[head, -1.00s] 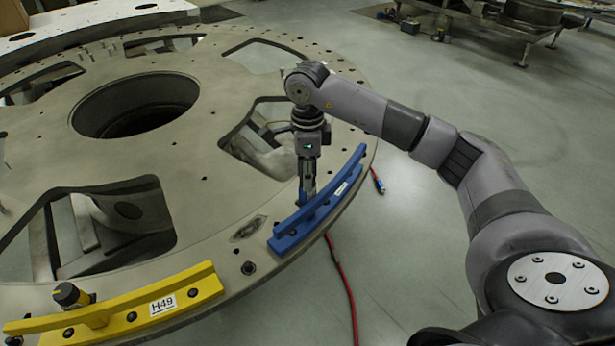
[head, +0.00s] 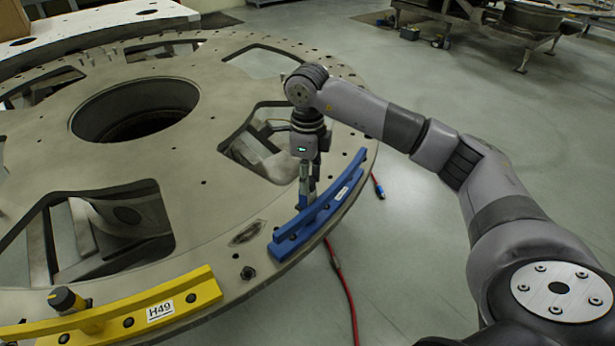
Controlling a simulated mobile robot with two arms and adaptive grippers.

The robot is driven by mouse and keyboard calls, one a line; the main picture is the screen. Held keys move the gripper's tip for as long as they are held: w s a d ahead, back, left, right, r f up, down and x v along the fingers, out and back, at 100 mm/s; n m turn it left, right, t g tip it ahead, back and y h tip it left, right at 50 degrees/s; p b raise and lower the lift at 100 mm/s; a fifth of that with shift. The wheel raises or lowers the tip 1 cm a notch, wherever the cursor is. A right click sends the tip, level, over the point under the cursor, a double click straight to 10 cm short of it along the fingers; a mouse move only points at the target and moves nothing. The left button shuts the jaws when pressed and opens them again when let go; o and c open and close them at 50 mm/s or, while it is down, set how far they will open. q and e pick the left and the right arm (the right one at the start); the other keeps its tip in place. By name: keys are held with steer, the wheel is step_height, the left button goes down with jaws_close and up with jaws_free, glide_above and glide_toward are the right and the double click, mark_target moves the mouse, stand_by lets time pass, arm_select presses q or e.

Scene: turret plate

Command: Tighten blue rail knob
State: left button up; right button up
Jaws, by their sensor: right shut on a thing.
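The blue rail (head: 318,217) is fixed near the edge of the large round turret plate (head: 215,205), with a white label on its side. My right gripper (head: 306,196) points straight down at the inner side of the blue rail, its fingers shut. The blue rail's knob is hidden between the fingers and behind the rail, so its outline cannot be made out. My left gripper is not in view.
A yellow rail (head: 125,308) labelled H49, with a black-topped yellow knob (head: 66,299), sits at the front left of the plate. The plate has several large cutouts. A red cable (head: 345,285) lies on the floor beyond the rim. Open floor lies to the right.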

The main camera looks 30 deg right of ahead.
steer(key=o, duration=1.1)
steer(key=shift+o, duration=0.2)
step_height(320, 180, up, 12)
stand_by(0.4)
